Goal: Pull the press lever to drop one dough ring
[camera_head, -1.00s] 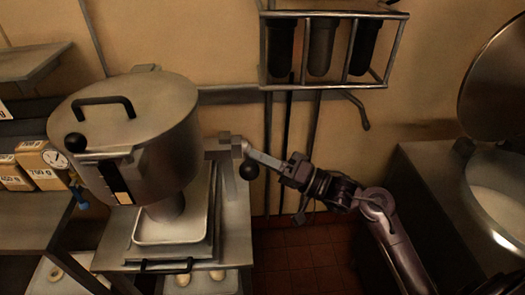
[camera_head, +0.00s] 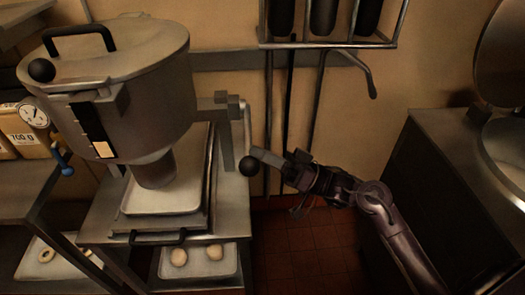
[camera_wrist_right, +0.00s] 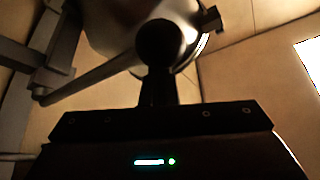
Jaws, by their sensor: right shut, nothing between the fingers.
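The dough press, a large steel pot (camera_head: 140,95) with a lid and a spout, stands on a stand at the left in the head view. Its lever has a black ball knob (camera_head: 250,166), right of the pot and below the side bracket (camera_head: 222,105). The knob also shows in the wrist view (camera_wrist_right: 160,42), just beyond the fingertips. My right gripper (camera_head: 266,156) is shut and empty, its tip at the knob; whether they touch I cannot tell. A pale tray (camera_head: 160,204) sits under the spout with no ring visible on it. My left gripper is out of view.
A lower tray (camera_head: 205,272) holds two dough balls; another at lower left holds a pale dough ring (camera_head: 46,255). A wall rack (camera_head: 328,42) with dark tubes hangs above my right arm. A dark counter (camera_head: 445,150) stands at right. The red floor between is clear.

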